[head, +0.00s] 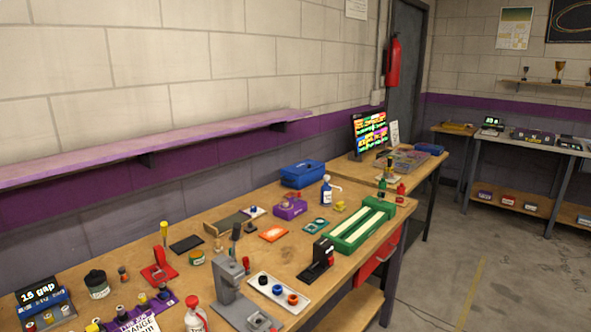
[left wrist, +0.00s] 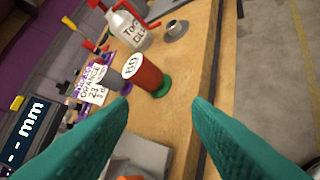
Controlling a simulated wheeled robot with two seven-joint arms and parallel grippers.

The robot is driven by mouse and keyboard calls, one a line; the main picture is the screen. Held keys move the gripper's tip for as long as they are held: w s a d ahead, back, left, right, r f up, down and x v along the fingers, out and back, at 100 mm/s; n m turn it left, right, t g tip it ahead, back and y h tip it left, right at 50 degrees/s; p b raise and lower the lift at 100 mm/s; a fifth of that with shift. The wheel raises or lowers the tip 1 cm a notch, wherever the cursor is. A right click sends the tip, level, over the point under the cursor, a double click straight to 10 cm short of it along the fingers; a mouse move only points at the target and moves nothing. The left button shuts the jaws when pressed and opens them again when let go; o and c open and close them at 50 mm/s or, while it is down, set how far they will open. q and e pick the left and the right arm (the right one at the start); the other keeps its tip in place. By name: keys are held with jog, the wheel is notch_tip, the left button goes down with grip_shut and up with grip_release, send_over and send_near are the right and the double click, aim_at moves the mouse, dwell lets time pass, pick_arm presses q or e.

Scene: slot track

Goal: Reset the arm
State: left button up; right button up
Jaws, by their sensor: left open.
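My left gripper (left wrist: 162,102) shows in the left wrist view as two teal fingers spread wide apart. Nothing is held between them. The fingers hang over the wooden workbench (left wrist: 205,45), near its edge. A red cylinder marked 80 (left wrist: 146,73) with a green base stands beyond the fingertips, apart from them. Neither gripper shows in the head view, and my right gripper is in no view.
The workbench (head: 215,270) is crowded in the head view. A grey stand (head: 229,275), a white tray (head: 290,301) and a green track block (head: 361,227) stand on it. In the wrist view a white bottle (left wrist: 128,30) and a display (left wrist: 28,132) stand nearby.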

pick_arm(q)
jog(key=s+d+f+n+g+h, duration=0.1)
jog(key=s+f+n+g, duration=0.25)
jog(key=s, duration=0.35)
jog(key=s+d+f+n+g+h, duration=0.1)
jog(key=s+f+n+g, duration=0.1)
jog(key=s+f+g, duration=0.35)
jog(key=s+f, duration=0.2)
jog(key=f, duration=1.1)
jog(key=s+f, duration=0.2)
jog(key=f, duration=1.1)
jog(key=s+a+f+g, duration=0.1)
jog(key=s+a+f, duration=0.2)
jog(key=s+f, duration=1.1)
jog(key=shift+s+f, duration=0.25)
jog(key=shift+s, duration=0.6)
